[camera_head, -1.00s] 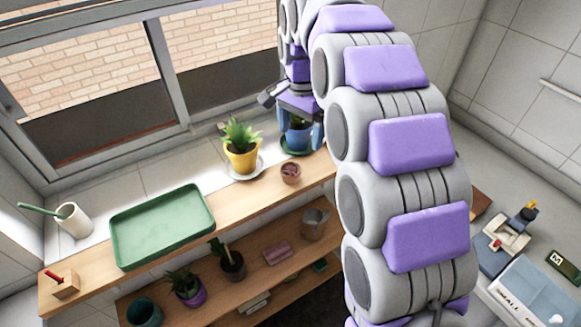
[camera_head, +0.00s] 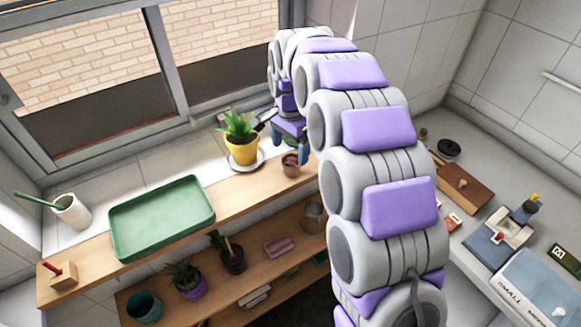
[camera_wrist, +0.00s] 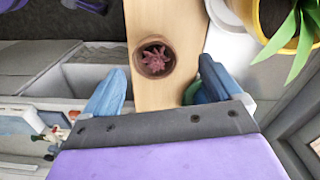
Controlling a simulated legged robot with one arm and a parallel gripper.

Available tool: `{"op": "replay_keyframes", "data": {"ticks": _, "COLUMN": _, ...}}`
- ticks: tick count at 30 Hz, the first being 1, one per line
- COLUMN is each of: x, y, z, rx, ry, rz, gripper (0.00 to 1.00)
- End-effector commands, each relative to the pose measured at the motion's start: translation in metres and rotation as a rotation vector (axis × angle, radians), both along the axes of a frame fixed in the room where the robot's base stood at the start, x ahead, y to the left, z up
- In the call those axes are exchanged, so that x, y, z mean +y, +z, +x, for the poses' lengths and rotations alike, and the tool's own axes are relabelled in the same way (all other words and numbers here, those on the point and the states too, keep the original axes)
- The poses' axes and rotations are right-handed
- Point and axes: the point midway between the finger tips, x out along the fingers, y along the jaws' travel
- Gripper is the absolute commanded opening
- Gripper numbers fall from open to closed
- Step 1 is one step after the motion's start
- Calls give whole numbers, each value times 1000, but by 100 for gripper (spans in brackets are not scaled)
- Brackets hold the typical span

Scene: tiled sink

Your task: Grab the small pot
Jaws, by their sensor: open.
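The small pot (camera_head: 290,165) is brown terracotta with a reddish plant in it. It stands on the wooden shelf top, right of the yellow pot. In the wrist view the small pot (camera_wrist: 155,60) lies beyond the fingertips, roughly between their lines. My gripper (camera_wrist: 155,85) is open and empty, with blue fingers on either side and a gap to the pot. In the head view my gripper (camera_head: 290,145) is just above and behind the small pot, partly hidden by my arm.
A yellow pot (camera_head: 243,150) with a spiky plant stands on a white saucer close to the left of my gripper. A green tray (camera_head: 162,218) lies further left. A lower shelf (camera_head: 262,268) holds several pots. A counter with boxes is at right.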

Motion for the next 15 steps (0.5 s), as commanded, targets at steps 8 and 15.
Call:
{"op": "replay_keyframes", "data": {"ticks": 8, "x": -2, "y": -16, "z": -1, "rx": 1, "ry": 0, "rz": 1, "gripper": 92}}
{"op": "replay_keyframes", "data": {"ticks": 15, "x": -2, "y": -50, "z": -4, "rx": 2, "ry": 1, "rz": -1, "gripper": 92}}
